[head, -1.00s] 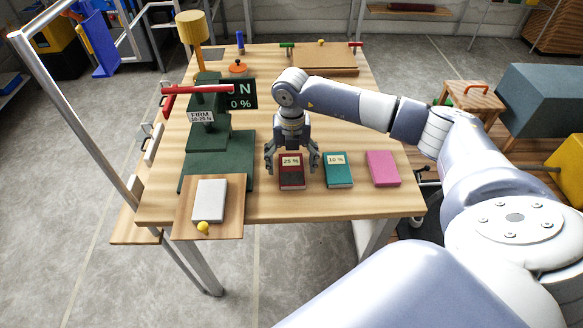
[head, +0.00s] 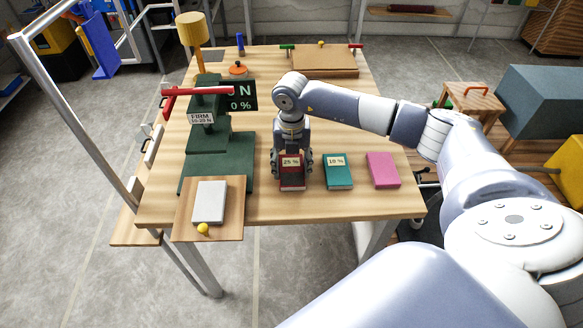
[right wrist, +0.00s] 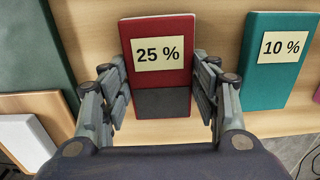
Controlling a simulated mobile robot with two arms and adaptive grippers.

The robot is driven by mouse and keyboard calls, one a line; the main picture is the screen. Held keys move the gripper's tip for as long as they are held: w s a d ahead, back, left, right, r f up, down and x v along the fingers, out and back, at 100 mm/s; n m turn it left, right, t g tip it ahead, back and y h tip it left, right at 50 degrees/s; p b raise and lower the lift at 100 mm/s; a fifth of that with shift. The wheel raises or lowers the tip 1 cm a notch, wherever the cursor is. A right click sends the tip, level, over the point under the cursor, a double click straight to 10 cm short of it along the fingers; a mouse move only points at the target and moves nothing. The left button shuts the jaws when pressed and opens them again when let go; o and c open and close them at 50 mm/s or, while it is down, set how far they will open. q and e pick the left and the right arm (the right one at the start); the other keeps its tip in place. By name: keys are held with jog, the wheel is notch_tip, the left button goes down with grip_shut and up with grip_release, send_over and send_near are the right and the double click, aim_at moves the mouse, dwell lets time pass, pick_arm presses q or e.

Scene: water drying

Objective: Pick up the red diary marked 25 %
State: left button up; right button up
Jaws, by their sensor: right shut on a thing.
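The red diary (head: 292,185) with the "25 %" label lies flat on the wooden table. In the right wrist view the diary (right wrist: 160,76) shows a dark grey band across its near part. My right gripper (head: 291,168) is over it from above, shut on the diary with one finger against each long side. The fingers also show in the right wrist view (right wrist: 162,92). The diary appears to rest on the tabletop. My left gripper is not in view.
A teal book (head: 338,172) marked "10 %" lies to the right, with a pink book (head: 383,169) beyond it. A dark green press-like stand (head: 208,140) is at left. A white block (head: 209,201) lies on a wooden board (head: 230,228) at front left.

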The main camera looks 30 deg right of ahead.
aim_at(291, 168)
jog(key=shift+r, duration=0.4)
notch_tip(291, 168, up, 2)
jog(key=shift+w+r+b, duration=0.15)
jog(key=shift+r+b, duration=0.05)
jog(key=shift+b, duration=0.35)
jog(key=w+d+b, duration=0.1)
jog(key=w+d, duration=0.1)
jog(key=w, duration=0.1)
jog(key=w+d+b, duration=0.1)
jog(key=w+d, duration=0.2)
jog(key=w, duration=0.1)
jog(key=w+d+r+b, duration=0.1)
jog(key=w+d, duration=0.2)
jog(key=w, duration=0.1)
jog(key=shift+w+r+b, duration=0.1)
jog(key=shift+w+b, duration=0.1)
jog(key=shift+b, duration=0.15)
jog(key=shift+w+d+r, duration=0.1)
jog(key=shift+w+d, duration=0.45)
jog(key=shift+w, duration=0.15)
